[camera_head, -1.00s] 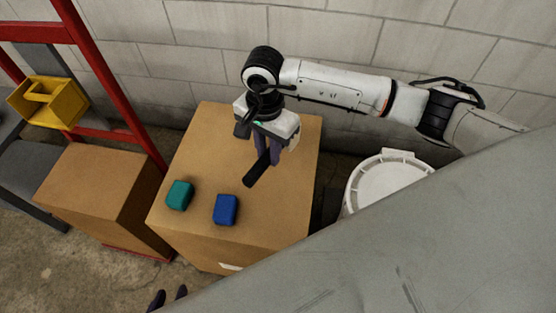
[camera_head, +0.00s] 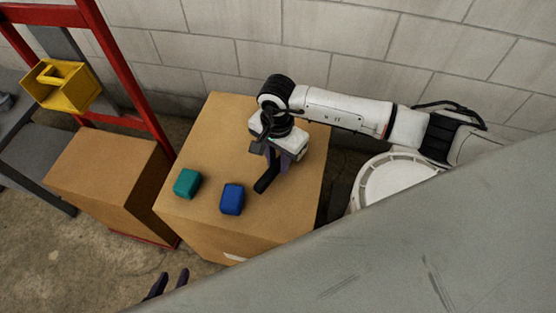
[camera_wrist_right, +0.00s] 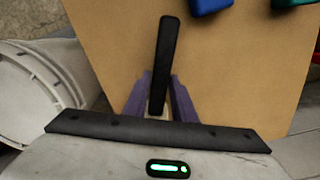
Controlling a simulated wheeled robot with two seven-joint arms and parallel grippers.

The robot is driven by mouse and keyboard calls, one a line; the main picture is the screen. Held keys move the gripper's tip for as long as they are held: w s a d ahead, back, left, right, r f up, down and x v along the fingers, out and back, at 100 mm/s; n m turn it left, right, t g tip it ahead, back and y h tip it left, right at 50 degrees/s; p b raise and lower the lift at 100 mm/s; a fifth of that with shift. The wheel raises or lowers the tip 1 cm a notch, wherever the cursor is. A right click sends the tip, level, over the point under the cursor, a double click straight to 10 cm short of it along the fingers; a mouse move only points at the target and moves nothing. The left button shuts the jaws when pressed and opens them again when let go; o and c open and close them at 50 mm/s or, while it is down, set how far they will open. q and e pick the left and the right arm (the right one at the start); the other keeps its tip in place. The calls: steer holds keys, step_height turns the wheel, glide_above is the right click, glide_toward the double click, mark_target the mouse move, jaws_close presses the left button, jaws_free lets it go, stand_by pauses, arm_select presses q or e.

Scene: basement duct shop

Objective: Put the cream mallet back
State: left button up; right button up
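My right gripper (camera_head: 278,172) is over the top of the near cardboard box, fingers pointing down. It is shut on a black handle (camera_head: 266,182). The handle also shows between the purple-grey fingers in the right wrist view (camera_wrist_right: 165,50), sticking out beyond them. I take it for the cream mallet's handle; no cream head shows clearly, as the gripper hides that end. Whether the mallet touches the box top I cannot tell. My left gripper (camera_head: 170,284) shows only as two dark fingertips at the bottom edge, apart and empty.
The cardboard box (camera_head: 205,135) bears a teal block (camera_head: 187,183) and a blue block (camera_head: 232,199) left of the handle. A white bucket (camera_head: 388,180) stands to its right. At left are another box (camera_head: 100,165), a red frame (camera_head: 130,95) and a yellow bin (camera_head: 62,86).

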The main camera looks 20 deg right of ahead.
mark_target(278, 163)
arm_select(q)
steer(key=shift+s, duration=0.2)
arm_select(e)
steer(key=shift+o, duration=1.4)
steer(key=shift+r, duration=0.15)
step_height(278, 163, up, 12)
arm_select(q)
steer(key=shift+r, duration=0.1)
